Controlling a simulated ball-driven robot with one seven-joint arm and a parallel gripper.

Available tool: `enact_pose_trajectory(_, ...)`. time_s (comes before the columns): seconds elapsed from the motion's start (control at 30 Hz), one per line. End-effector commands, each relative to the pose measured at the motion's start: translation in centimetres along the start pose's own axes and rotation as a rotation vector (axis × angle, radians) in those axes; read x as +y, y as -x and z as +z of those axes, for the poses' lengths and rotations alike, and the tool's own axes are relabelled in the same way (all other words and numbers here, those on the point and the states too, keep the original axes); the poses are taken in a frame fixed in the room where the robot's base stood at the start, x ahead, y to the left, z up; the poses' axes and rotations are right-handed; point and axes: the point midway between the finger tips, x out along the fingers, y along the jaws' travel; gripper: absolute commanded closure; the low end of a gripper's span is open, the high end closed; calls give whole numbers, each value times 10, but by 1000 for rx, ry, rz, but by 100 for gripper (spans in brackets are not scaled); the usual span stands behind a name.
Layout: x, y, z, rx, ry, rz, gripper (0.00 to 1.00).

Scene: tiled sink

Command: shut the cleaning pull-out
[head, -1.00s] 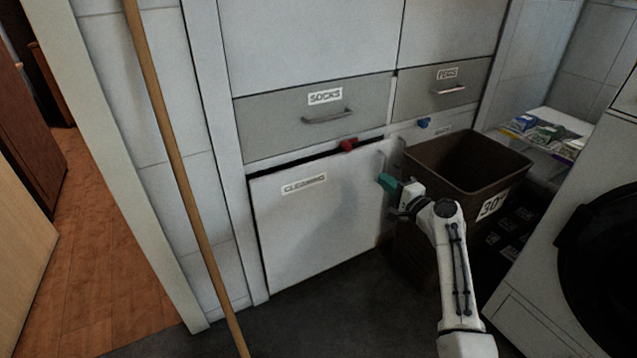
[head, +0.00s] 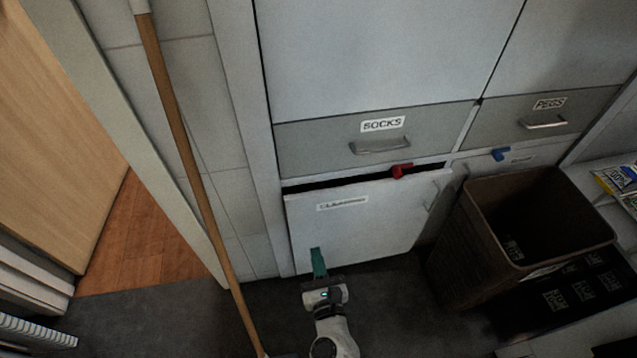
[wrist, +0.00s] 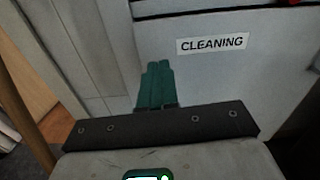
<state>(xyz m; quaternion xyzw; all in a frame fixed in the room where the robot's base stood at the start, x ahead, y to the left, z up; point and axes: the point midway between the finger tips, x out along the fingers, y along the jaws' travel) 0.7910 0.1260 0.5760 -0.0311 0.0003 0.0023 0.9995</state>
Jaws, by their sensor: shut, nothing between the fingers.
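The cleaning pull-out (head: 365,230) is a white front with a CLEANING label, below the socks drawer. A dark gap shows along its top edge, so it stands a little out from the cabinet. Its handle (head: 432,194) is at the right side of the front. In the wrist view the front (wrist: 230,80) fills the right part, with its label near the top. My gripper (head: 317,250) has green fingers, shut and empty, in front of the lower left of the pull-out. In the wrist view the fingers (wrist: 155,68) point towards the front's left edge; I cannot tell whether they touch it.
A red catch (head: 402,171) sits above the pull-out and a blue one (head: 500,154) to its right. A brown bin (head: 461,240) stands close at the right. A wooden pole (head: 186,160) leans at the left. Dark floor (head: 140,318) is free at the lower left.

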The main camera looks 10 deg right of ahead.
Motion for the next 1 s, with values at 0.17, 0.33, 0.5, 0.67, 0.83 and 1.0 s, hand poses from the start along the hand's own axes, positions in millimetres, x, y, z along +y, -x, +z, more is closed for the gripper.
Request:
enact_pose_trajectory(0.17, 4, 17, 3, 0, -63, -4, 100)
enact_pose_trajectory(0.33, 4, 1, 2, -2, -66, -7, 100)
enact_pose_trajectory(0.5, 5, -31, 2, -2, -66, -6, 100)
enact_pose_trajectory(0.67, 4, -63, 1, -1, -67, -7, 100)
enact_pose_trajectory(0.83, 4, -94, 0, -2, -66, -8, 100)
enact_pose_trajectory(1.0, 3, -113, 0, 0, -64, -6, 100)
